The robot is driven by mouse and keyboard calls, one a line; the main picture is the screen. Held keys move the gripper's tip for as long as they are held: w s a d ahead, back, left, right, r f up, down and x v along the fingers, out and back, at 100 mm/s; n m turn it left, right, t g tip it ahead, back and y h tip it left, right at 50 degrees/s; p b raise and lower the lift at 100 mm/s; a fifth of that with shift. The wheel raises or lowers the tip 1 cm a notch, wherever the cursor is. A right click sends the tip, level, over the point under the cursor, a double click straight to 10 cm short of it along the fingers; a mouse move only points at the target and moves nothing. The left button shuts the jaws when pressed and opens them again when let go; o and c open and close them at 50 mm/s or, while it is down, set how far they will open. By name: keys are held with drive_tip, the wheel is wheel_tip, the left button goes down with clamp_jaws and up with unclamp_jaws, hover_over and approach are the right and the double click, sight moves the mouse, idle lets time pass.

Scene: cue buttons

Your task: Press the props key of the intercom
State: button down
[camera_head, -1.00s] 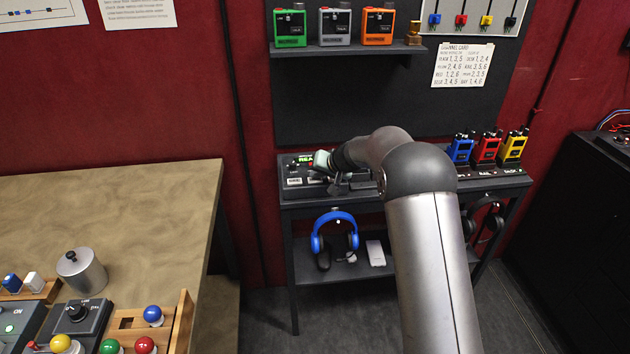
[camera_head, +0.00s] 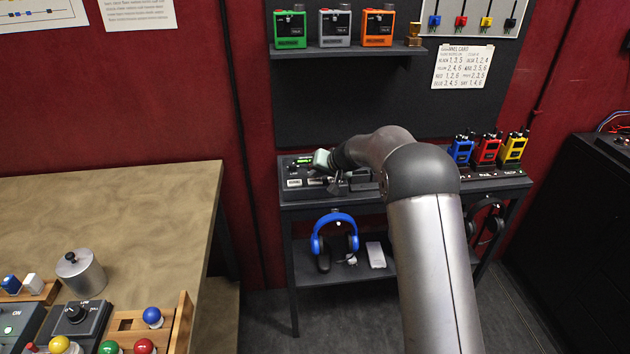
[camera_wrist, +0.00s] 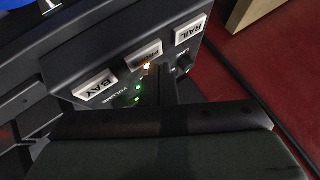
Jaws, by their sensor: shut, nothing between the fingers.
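The intercom (camera_head: 290,172) is a dark box on the stand against the back wall, with a small green display (camera_head: 303,161). In the wrist view its panel (camera_wrist: 120,110) carries white keys marked RAIL (camera_wrist: 190,29) and BAY (camera_wrist: 94,86). Between them is the props key (camera_wrist: 143,54), its label partly legible. An orange light glows beside this middle key, and green lights show near a VOLUME label. My gripper (camera_wrist: 162,78) is shut and empty, its fingertips beside the middle key. I cannot tell whether they touch it. In the head view my gripper (camera_head: 334,184) is over the intercom.
Blue, red and yellow radio packs (camera_head: 487,150) stand right of my arm. Green, grey and orange boxes sit on the upper shelf (camera_head: 350,49). A wooden table (camera_head: 130,200) is at left.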

sight(318, 183)
drive_tip(key=shift+r, duration=0.25)
drive_tip(key=shift+r+p, duration=1.15)
drive_tip(key=shift+r, duration=1.3)
drive_tip(key=shift+s, duration=0.1)
